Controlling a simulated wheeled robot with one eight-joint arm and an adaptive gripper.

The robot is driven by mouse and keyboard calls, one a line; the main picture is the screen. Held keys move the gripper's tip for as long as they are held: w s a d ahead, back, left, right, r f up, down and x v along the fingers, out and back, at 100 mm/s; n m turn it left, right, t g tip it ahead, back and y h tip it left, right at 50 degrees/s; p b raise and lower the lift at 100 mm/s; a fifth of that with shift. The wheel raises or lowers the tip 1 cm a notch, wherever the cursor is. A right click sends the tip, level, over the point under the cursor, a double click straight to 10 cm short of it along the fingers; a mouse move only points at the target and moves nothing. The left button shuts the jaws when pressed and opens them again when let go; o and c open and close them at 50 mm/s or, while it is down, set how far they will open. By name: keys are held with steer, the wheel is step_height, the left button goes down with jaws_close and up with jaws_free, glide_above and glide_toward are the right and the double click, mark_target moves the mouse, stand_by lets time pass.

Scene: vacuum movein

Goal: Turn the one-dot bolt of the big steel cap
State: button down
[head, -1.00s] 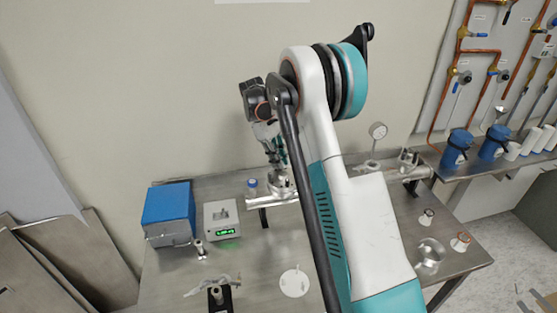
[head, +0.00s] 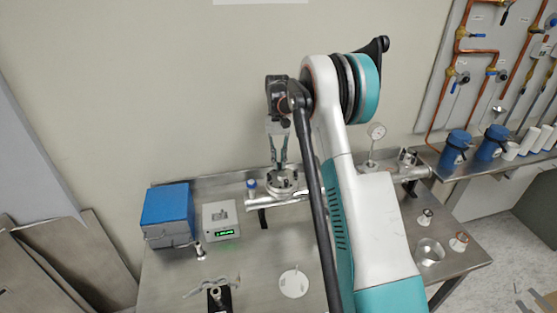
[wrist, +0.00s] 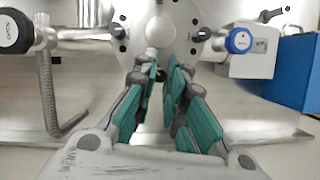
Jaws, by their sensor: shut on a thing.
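The big steel cap (head: 284,184) is a round flange on the steel pipework at the back of the bench. In the wrist view the cap (wrist: 178,22) shows a pale round middle and dark bolts around its rim. My gripper (head: 281,165) points down over the cap, its fingertips at the cap's rim. In the wrist view my gripper (wrist: 165,72) has its green-padded fingers drawn together at the near rim, shut on a bolt there. The fingers mostly hide this bolt. I cannot read its dot marks.
A blue-knobbed valve (wrist: 240,40) and a black-knobbed valve (wrist: 18,32) flank the cap. A blue box (head: 168,214) and a display box (head: 221,220) stand to the left. A dial gauge (head: 376,131) rises to the right. A white disc (head: 294,283) lies on the bench.

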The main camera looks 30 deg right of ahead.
steer(key=m+y, duration=0.1)
steer(key=m, duration=0.2)
steer(key=m+t, duration=0.1)
steer(key=m, duration=0.1)
steer(key=shift+s+d+m+t+y, duration=0.1)
steer(key=shift+d+m+t+y, duration=0.05)
steer(key=shift+m+t+y, duration=0.2)
steer(key=shift+m, duration=0.25)
steer(key=c, duration=1.9)
jaws_free()
steer(key=shift+r, duration=0.1)
steer(key=v, duration=1.1)
steer(key=shift+d+r, duration=0.15)
steer(key=shift+r, duration=0.15)
